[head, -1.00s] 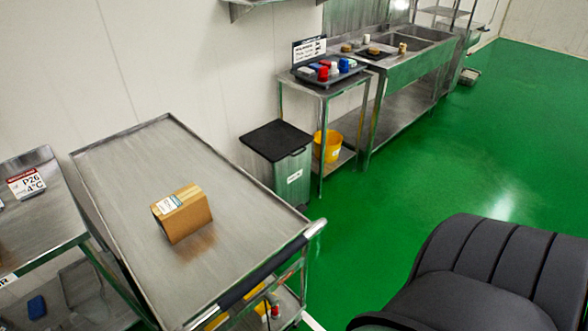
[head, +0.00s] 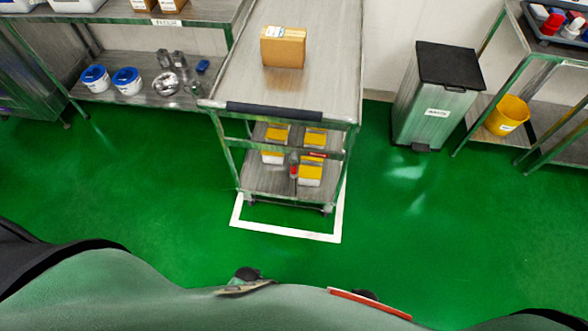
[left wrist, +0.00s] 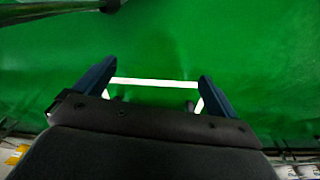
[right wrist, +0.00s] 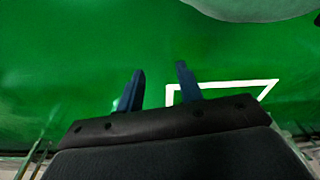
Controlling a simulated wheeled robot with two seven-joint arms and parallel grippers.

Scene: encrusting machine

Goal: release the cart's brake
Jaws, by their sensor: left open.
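The cart (head: 245,85) stands in front of me in the head view, with a black-gripped push handle (head: 275,110) on its near end. Its small casters (head: 326,210) show low at the near end, inside a white floor outline (head: 290,232). The brake itself is too small to make out. My left gripper (left wrist: 158,70) is open and empty over green floor, with part of the white outline between its fingers. My right gripper (right wrist: 160,68) is partly open and empty, with the outline seen beside its right finger. Neither gripper shows in the head view.
A cardboard box (head: 283,47) sits on the cart's top. Several yellow-and-white packs (head: 311,170) lie on its lower shelf. A bin (head: 435,100) and a yellow bucket (head: 507,115) stand right; a steel shelf (head: 140,62) stands left. The floor before the cart is clear.

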